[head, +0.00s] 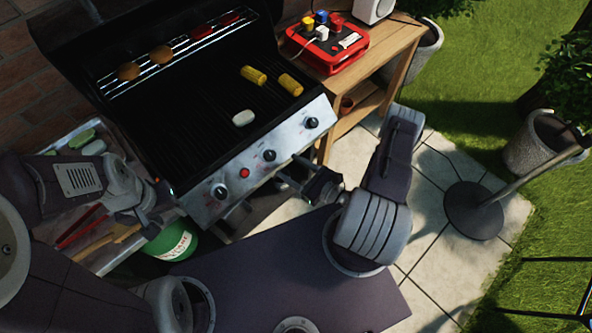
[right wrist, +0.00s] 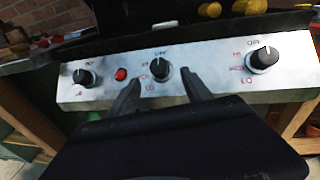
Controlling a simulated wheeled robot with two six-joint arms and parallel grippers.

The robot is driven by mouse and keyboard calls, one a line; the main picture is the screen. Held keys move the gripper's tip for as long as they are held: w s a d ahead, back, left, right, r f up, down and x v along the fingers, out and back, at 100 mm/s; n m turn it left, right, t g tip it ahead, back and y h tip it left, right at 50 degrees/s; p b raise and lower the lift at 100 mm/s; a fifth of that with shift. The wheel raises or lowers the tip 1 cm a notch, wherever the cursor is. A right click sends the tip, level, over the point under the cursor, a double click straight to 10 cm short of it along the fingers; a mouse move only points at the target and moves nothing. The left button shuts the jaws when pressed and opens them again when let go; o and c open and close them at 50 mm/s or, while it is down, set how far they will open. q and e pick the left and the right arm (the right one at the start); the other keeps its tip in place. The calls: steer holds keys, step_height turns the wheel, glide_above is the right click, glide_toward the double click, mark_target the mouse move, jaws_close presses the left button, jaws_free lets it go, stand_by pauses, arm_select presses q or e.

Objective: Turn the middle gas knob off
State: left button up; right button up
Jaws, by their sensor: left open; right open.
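The middle gas knob (head: 269,155) is a black dial on the grill's silver front panel (head: 205,208). In the right wrist view the middle knob (right wrist: 160,71) sits between my finger directions, with OFF printed above it and other marks at its left and below. Its exact pointer angle is too small to tell. My right gripper (head: 287,168) is open in front of the panel, its fingertips (right wrist: 160,80) either side of the knob's lower part; contact cannot be told. My left gripper (head: 160,203) is open and empty over the side shelf, left of the grill.
The left knob (head: 220,191), right knob (head: 312,123) and red button (head: 244,172) share the panel. Corn (head: 254,75) and other food lie on the grill. Tongs (head: 80,227) lie on the side shelf (head: 50,140). A wooden table (head: 392,45) holds a red box (head: 325,58).

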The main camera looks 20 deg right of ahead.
steer(key=shift+v, duration=0.95)
